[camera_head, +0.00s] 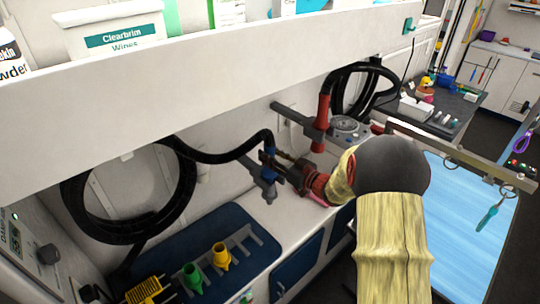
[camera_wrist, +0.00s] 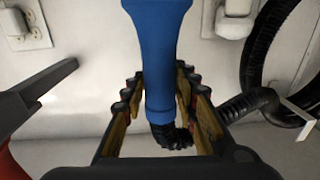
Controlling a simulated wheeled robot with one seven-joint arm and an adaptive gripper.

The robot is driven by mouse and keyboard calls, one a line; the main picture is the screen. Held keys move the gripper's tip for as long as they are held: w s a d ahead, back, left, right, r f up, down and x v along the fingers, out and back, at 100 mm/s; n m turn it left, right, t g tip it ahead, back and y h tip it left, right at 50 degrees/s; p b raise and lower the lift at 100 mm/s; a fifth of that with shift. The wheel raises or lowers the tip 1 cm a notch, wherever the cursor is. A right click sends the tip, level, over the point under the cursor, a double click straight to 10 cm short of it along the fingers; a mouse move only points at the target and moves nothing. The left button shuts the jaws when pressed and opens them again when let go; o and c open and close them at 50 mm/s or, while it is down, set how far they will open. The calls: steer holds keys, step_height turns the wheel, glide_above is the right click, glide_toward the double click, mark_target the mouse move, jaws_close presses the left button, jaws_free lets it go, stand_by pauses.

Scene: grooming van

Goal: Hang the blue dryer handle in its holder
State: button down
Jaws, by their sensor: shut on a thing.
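The blue dryer handle (camera_wrist: 158,60) stands between my gripper's fingers in the wrist view, with its wide end running out of the top edge. Its black ribbed hose leaves the narrow end. In the head view the blue handle (camera_head: 269,152) is small and partly hidden. My gripper (camera_head: 285,172) is shut on it, near the wall above the counter. A grey bracket-like piece (camera_head: 257,172), perhaps the holder, shows right at the handle. I cannot tell whether the handle is seated in it or only beside it.
A red dryer handle (camera_head: 323,112) hangs in a grey bracket (camera_head: 291,113) to the right; that bracket also shows in the wrist view (camera_wrist: 38,92). A white shelf (camera_head: 200,75) overhangs the area. Yellow and green nozzles (camera_head: 221,257) stand on the blue mat (camera_head: 160,258) below.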

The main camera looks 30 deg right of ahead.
steer(key=shift+f+b, duration=0.45)
steer(key=shift+f, duration=0.1)
stand_by(0.4)
steer(key=c, duration=1.3)
jaws_free()
steer(key=shift+o, duration=0.8)
steer(key=shift+f, duration=0.15)
steer(key=o, duration=0.4)
steer(key=shift+o, duration=0.4)
steer(key=p+v, duration=0.1)
steer(key=v, duration=0.9)
steer(key=shift+p, duration=0.35)
